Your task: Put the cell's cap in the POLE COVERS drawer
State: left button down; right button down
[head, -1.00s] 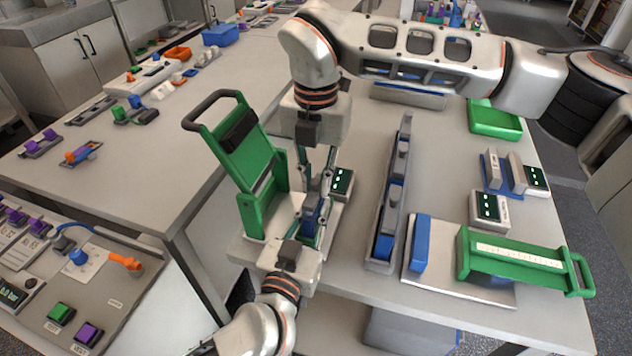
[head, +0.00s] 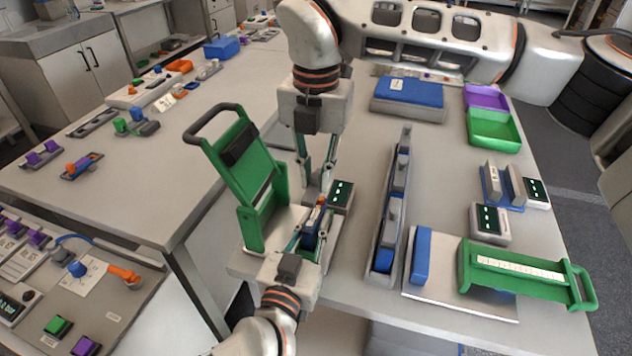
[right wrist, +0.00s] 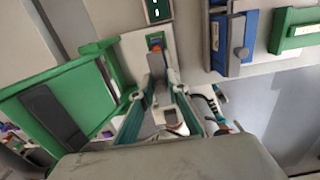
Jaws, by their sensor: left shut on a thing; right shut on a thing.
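The cell (head: 309,236) is a narrow blue block with an orange part at its top, on the pale board of a green stand (head: 250,190). My left gripper (head: 310,240) is shut around the cell from the near side. My right gripper (head: 318,186) is just above the cell, its fingers pointing down and closed together on something small, apparently the cap. The cap is largely hidden between the fingers. In the right wrist view a narrow grey piece (right wrist: 160,86) shows between the fingers. I cannot make out a label reading POLE COVERS.
A purple tray (head: 486,98) and a green tray (head: 494,130) sit at the back right, beside a blue-topped box (head: 408,92). A long grey rack (head: 393,210) stands right of the grippers. A green handled piece (head: 520,268) lies at front right. The table between rack and trays is mostly clear.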

pick_arm(q)
jog(key=c, duration=1.9)
grip_release()
jog(key=shift+s, duration=0.1)
